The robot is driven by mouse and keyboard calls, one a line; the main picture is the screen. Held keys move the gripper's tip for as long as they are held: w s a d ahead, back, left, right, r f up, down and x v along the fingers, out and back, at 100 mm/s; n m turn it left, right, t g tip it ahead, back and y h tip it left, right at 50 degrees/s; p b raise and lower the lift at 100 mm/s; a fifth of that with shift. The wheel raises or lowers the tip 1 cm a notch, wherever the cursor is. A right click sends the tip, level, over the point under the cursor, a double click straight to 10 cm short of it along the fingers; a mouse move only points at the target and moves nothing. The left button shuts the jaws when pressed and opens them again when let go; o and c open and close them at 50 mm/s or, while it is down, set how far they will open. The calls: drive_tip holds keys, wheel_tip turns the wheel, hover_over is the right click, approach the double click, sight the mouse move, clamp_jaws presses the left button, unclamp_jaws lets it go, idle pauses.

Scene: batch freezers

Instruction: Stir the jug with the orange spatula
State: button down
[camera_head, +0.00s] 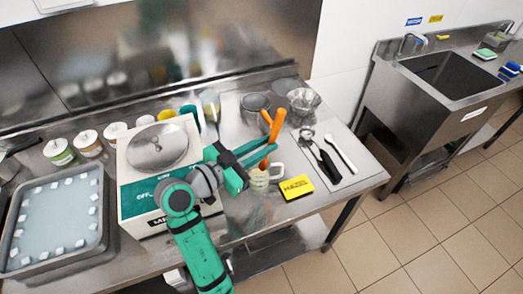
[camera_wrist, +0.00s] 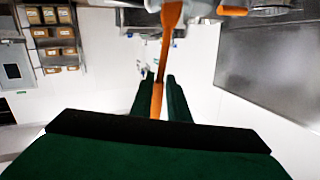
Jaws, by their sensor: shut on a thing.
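An orange spatula (camera_head: 274,127) stands tilted, and my gripper (camera_head: 268,149) is shut on its handle in the head view. The spatula also shows in the wrist view (camera_wrist: 171,22), running between the two green fingers (camera_wrist: 167,100). A glass jug (camera_head: 260,179) with a handle stands on the steel table just below and in front of the gripper fingers. The spatula's lower part is over or in the jug; I cannot tell how deep. A second orange piece (camera_head: 266,118) shows beside the spatula's upper end.
A yellow HAZEL sign (camera_head: 296,188) lies close right of the jug. A tray with black and white utensils (camera_head: 327,158) lies further right. Metal bowls (camera_head: 304,101) stand behind. A scale-like machine (camera_head: 157,172) and a tray of white cubes (camera_head: 57,222) are left.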

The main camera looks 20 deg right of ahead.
sight(272, 134)
drive_tip(key=shift+s+d+r, duration=0.15)
drive_tip(key=shift+d+r, duration=0.05)
drive_tip(key=shift+r, duration=0.8)
drive_tip(key=shift+s+d+r, duration=0.1)
drive_tip(key=shift+d+r, duration=0.1)
drive_tip(key=shift+r, duration=0.8)
drive_tip(key=shift+r, duration=2.5)
